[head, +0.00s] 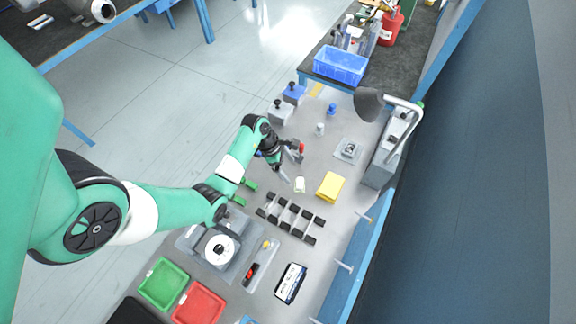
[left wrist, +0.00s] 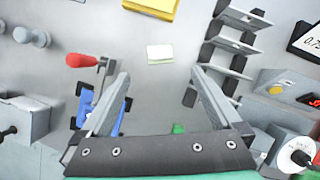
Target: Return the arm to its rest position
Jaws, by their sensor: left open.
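My left arm comes in from the left in the head view. Its gripper (head: 291,168) hangs over the middle of the grey bench. In the left wrist view my left gripper (left wrist: 164,88) has its two fingers wide apart with nothing between them except bare bench behind. A red-handled tool (left wrist: 90,61) lies just left of the left finger in that view, and blue parts (left wrist: 86,108) show beside and behind that finger. My right gripper is not seen in either view.
A small white block (head: 299,185), a yellow block (head: 331,186) and a black rack (head: 291,217) stand near the gripper. A lamp (head: 369,103) rises at the right. Green (head: 164,284) and red (head: 199,305) trays lie at the front. A blue crate (head: 340,65) stands at the back.

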